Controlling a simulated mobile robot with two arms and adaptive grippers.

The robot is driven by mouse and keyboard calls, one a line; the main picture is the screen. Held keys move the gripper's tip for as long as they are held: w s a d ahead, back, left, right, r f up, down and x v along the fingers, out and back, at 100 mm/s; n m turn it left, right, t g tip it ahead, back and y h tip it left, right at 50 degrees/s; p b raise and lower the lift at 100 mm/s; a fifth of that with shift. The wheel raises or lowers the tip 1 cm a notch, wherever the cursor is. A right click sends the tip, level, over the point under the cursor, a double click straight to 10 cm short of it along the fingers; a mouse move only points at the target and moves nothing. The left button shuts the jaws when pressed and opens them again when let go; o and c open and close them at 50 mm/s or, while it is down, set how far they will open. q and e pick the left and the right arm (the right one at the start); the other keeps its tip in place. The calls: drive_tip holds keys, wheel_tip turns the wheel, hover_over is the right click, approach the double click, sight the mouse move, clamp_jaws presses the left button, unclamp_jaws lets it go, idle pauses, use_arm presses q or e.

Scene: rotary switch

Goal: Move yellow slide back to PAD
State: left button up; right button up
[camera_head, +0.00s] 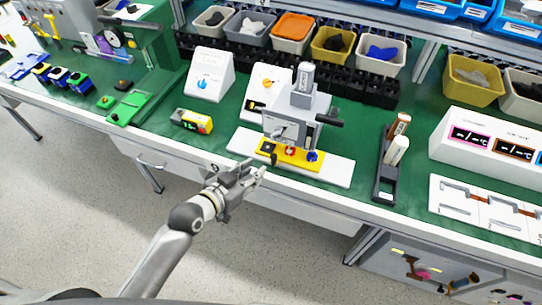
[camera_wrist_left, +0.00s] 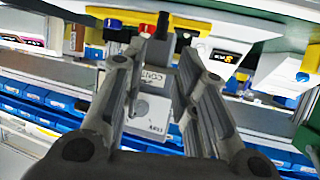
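The yellow slide (camera_head: 305,160) lies on the white base plate (camera_head: 335,174) under the grey press-like device (camera_head: 296,110). A black knob, a red knob (camera_head: 290,150) and a blue knob (camera_head: 312,156) sit along it. It also shows in the left wrist view (camera_wrist_left: 190,18), upside down, with the black knob (camera_wrist_left: 163,24) between the finger directions. My left gripper (camera_head: 256,172) is open and empty, in front of the slide's left end near the bench edge. Its fingers (camera_wrist_left: 155,62) stand apart in the wrist view. I cannot read a PAD label. My right gripper is not in view.
White sloped boxes (camera_head: 208,75) and bins are behind. The floor in front of the bench is clear.

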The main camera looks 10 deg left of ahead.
sight(272, 158)
use_arm(q)
drive_tip(key=x, duration=1)
drive_tip(key=shift+f, duration=0.1)
clamp_jaws()
